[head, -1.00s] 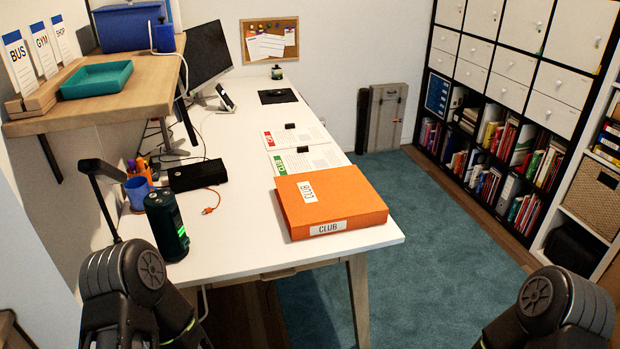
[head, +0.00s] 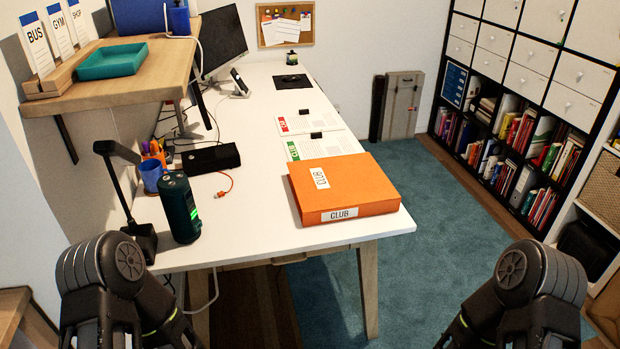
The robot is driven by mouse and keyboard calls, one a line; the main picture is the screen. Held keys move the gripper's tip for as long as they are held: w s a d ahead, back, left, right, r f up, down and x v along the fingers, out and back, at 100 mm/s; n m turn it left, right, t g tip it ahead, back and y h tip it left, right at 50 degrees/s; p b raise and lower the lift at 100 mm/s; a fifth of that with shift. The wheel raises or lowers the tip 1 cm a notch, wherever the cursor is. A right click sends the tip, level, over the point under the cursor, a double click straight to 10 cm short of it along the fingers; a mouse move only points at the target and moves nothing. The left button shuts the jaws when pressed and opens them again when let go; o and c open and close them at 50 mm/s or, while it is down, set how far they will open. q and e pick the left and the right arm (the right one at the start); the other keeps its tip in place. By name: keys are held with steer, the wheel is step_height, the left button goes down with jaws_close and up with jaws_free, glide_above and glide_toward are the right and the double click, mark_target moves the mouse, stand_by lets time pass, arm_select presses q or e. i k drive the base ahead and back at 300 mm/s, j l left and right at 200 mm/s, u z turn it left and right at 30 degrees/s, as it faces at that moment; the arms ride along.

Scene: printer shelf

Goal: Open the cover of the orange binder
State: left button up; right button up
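The orange binder (head: 362,185) lies flat and shut near the front right corner of the white desk (head: 255,215). A white CLUB label is on its cover and another on its front-facing spine. My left arm shows at the bottom left and my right arm at the bottom right, both in front of the desk and apart from the binder. Both grippers are out of the frame.
A dark green cylinder (head: 179,208), a black lamp (head: 125,200) and a blue pen cup (head: 151,174) stand left of the binder. A black box (head: 210,158) and papers (head: 318,145) lie behind. Open carpet (head: 440,220) lies right of the desk.

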mark_target(345, 180)
steer(key=k, duration=1.2)
steer(key=u, duration=2)
steer(key=l, duration=7.2)
